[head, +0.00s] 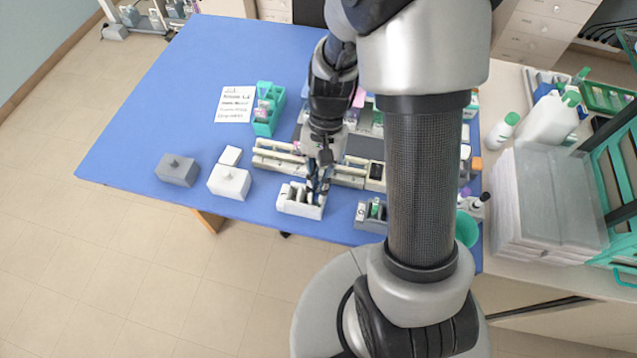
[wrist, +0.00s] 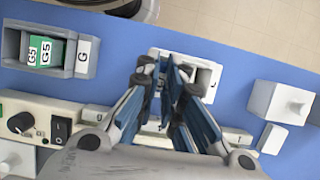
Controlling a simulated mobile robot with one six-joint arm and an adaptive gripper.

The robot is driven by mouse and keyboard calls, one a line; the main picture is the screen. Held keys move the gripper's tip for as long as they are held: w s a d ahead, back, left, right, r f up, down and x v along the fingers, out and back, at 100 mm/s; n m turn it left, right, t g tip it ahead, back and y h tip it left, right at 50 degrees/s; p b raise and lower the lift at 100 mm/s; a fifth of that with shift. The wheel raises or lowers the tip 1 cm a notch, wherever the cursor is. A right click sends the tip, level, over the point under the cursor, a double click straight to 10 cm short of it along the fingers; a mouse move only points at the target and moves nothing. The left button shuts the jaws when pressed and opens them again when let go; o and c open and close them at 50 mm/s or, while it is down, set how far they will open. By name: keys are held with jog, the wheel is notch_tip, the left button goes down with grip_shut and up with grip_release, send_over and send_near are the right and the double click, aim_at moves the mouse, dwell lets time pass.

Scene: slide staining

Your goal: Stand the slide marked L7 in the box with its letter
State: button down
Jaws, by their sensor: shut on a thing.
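The white box (head: 291,206) stands at the table's front edge, open on top. In the wrist view it bears the letter L on its right end (wrist: 211,91). My gripper (head: 317,200) points down over the right part of this box; in the wrist view its fingertips (wrist: 166,78) are over the box's middle. It is shut on a thin slide, mostly hidden between the fingers, so its L7 mark cannot be read. I cannot tell whether the slide touches the box floor.
A grey box (head: 371,224) marked G (wrist: 83,57) holds green-ended G5 slides (wrist: 45,52). A white knobbed block (head: 229,182) and a grey one (head: 177,170) stand left of the white box. A long white staining unit (head: 278,158) lies behind it. The table's left side is clear.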

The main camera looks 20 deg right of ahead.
jog(key=c, duration=1.7)
grip_release()
jog(key=shift+o, duration=0.2)
jog(key=v, duration=1.2)
jog(key=shift+s, duration=0.1)
jog(key=s+a+r+n+t+h, duration=0.2)
jog(key=s+r+n+t, duration=0.5)
jog(key=s+r, duration=0.4)
jog(key=shift+s+a+t+h, duration=0.45)
jog(key=shift+s+t, duration=0.25)
jog(key=shift+s, duration=0.2)
